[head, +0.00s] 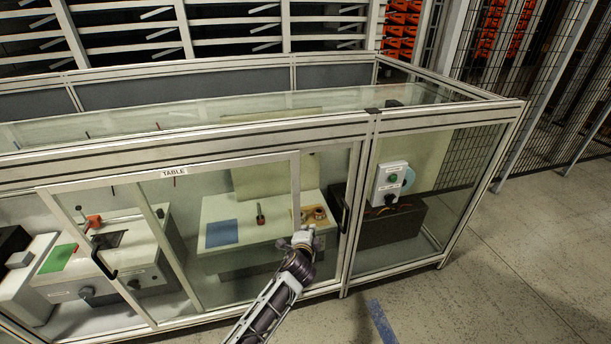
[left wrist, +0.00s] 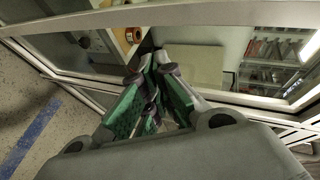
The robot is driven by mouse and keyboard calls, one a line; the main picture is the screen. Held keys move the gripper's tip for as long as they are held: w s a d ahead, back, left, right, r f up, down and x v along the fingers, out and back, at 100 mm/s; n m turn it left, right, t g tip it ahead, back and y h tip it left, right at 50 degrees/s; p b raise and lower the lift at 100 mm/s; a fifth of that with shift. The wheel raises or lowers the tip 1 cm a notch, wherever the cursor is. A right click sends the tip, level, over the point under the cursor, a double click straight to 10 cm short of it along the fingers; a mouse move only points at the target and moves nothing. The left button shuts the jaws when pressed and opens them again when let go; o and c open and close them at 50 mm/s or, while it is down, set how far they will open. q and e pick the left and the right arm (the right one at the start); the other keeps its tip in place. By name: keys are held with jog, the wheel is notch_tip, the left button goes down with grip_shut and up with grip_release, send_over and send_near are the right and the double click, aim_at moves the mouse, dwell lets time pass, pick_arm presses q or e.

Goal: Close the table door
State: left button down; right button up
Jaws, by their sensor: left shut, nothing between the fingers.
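The table door (head: 170,172) is a glass panel in a light metal frame at the front of the enclosure, under the "TABLE" label. It has a black handle (head: 103,262) on its left side. Its right upright stands left of the enclosure's front post, with a glazed or open stretch between; I cannot tell which. My left gripper (head: 303,238) is shut and empty at the lower part of that right upright; contact is unclear. In the left wrist view its green-padded fingers (left wrist: 152,108) are together in front of the frame. My right gripper is not in view.
A second dark handle (head: 344,215) is near the front post. Inside are a white bench with a blue pad (head: 221,232), a tape roll (head: 319,213) and a control box (head: 390,183). The floor (head: 530,260) at the right is clear, with a blue stripe (head: 381,322).

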pick_arm(q)
jog(key=d+r+m+t+b, duration=0.1)
jog(key=r+t, duration=0.1)
jog(key=r, duration=0.8)
jog(key=d+r+t+b, duration=0.1)
jog(key=d+r+t, duration=0.1)
jog(key=r, duration=0.9)
jog(key=shift+s+m+y+b, duration=0.3)
jog(key=shift+m+y+b, duration=0.05)
jog(key=shift+m+y, duration=0.05)
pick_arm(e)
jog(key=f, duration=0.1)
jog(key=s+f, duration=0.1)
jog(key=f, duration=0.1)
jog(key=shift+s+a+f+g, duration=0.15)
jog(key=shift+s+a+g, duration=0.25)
pick_arm(q)
jog(key=shift+w, duration=0.15)
